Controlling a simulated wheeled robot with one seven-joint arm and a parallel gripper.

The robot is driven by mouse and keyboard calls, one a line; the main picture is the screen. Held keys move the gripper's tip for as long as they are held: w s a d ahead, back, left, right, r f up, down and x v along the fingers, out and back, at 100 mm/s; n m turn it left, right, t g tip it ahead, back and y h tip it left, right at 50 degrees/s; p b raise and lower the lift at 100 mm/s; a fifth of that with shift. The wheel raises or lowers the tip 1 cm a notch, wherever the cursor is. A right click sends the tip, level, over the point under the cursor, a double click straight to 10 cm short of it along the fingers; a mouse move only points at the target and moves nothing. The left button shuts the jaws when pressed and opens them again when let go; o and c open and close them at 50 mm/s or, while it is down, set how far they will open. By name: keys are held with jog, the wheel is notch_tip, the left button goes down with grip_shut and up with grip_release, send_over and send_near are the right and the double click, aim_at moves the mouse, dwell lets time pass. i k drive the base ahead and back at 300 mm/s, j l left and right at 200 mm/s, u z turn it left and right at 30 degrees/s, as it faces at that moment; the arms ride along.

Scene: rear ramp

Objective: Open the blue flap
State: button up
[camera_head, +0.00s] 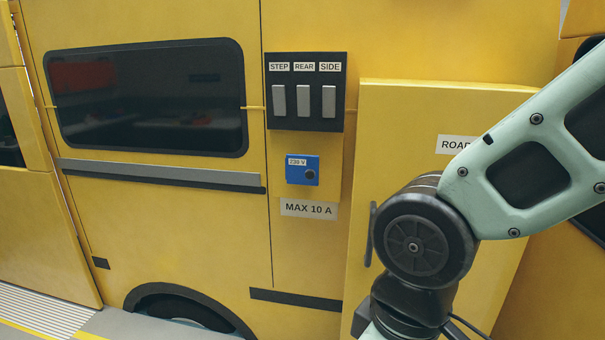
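The blue flap (301,170) is a small blue square on the yellow vehicle side, below the black switch panel. My gripper is not visible; the arm's end runs out of the bottom of the picture.
A black panel (306,92) has three grey switches labelled STEP, REAR and SIDE. A "MAX 10 A" label (309,208) sits under the flap. A yellow cabinet door (400,130) with a dark handle (370,235) juts out at right, partly behind my arm. A dark window (150,97) is left.

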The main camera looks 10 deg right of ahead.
aim_at(301, 169)
jog(key=i+j+z, duration=0.1)
jog(key=i, duration=0.45)
jog(key=i+j, duration=0.3)
jog(key=i, duration=0.2)
jog(key=l+z, duration=0.05)
